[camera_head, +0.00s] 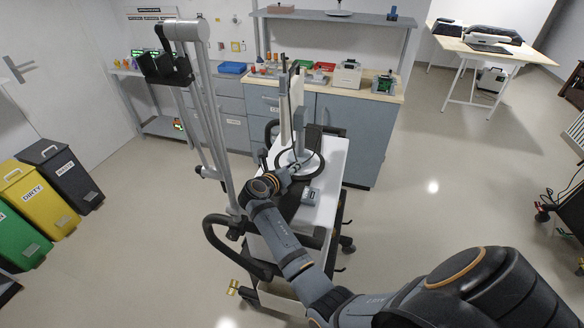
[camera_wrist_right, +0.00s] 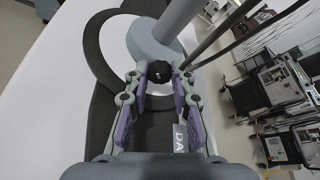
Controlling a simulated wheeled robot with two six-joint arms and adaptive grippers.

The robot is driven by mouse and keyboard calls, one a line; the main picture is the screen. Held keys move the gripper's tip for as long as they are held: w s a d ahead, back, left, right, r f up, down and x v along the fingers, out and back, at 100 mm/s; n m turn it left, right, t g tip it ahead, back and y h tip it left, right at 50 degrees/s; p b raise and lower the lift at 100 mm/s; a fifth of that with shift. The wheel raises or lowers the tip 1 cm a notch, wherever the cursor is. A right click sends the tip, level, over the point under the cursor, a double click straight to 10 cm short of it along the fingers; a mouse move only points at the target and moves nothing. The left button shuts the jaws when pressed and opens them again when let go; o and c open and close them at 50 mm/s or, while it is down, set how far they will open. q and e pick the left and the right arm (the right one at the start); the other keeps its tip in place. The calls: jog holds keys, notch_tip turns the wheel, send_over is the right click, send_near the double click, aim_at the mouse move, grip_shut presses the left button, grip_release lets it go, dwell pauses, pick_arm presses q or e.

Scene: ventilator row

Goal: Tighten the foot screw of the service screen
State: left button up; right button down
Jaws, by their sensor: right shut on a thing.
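The service screen (camera_head: 298,92) stands upright on the white trolley top, seen nearly edge-on. Its grey post rises from a round foot (camera_head: 312,165); in the right wrist view the grey foot (camera_wrist_right: 148,46) and post are close ahead. The foot screw (camera_wrist_right: 160,70) is a dark knob at the near side of the foot. My right gripper (camera_wrist_right: 160,82) has its two fingertips on either side of this knob and is shut on it. In the head view the right gripper (camera_head: 282,180) is beside the foot, and the screw is hidden there. My left gripper is not in view.
The trolley top (camera_head: 325,172) has a small grey device (camera_head: 309,196) right of my gripper. A tall jointed stand (camera_head: 210,105) rises at the left. A grey cabinet (camera_head: 345,140) stands behind. Bins (camera_head: 62,178) stand far left.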

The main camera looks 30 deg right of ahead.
jog(key=m+p, duration=0.1)
jog(key=p, duration=0.1)
jog(key=m+t+y+p, duration=0.1)
jog(key=p, duration=0.2)
jog(key=shift+s+d+r+m+y, duration=0.15)
jog(key=shift+r+m+y, duration=0.15)
jog(key=shift+r, duration=0.05)
jog(key=shift+m+t+p, duration=0.3)
jog(key=shift+p, duration=0.25)
jog(key=shift+s+d+f+m+t+y+p, duration=0.15)
jog(key=shift+m+t+y+p, duration=0.35)
jog(key=shift+m, duration=0.3)
jog(key=shift+f+m+t+y+p, duration=0.1)
jog(key=shift+m+t+y+p, duration=0.2)
jog(key=shift+m, duration=0.3)
jog(key=c, duration=1.4)
grip_release()
